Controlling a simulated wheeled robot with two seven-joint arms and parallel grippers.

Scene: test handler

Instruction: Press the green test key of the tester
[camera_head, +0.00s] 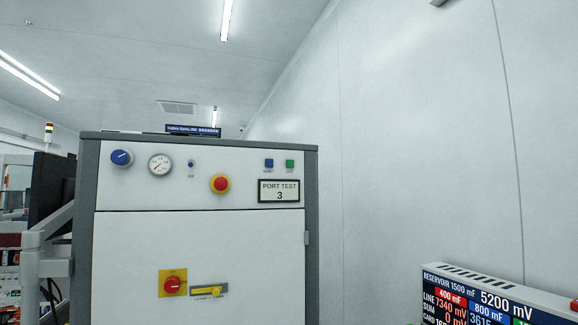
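A white cabinet with grey edges (200,240), which looks like the tester, stands left of the middle. The labels under both keys are too small to read surely. Neither of my grippers is in view, and nothing covers the green key.
The cabinet also has a red mushroom button (220,184), a gauge (160,165), a blue knob (122,158) and a red rotary switch (173,285). A white unit with a lit screen (478,307) stands at lower right. A bare wall (415,150) fills the right.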

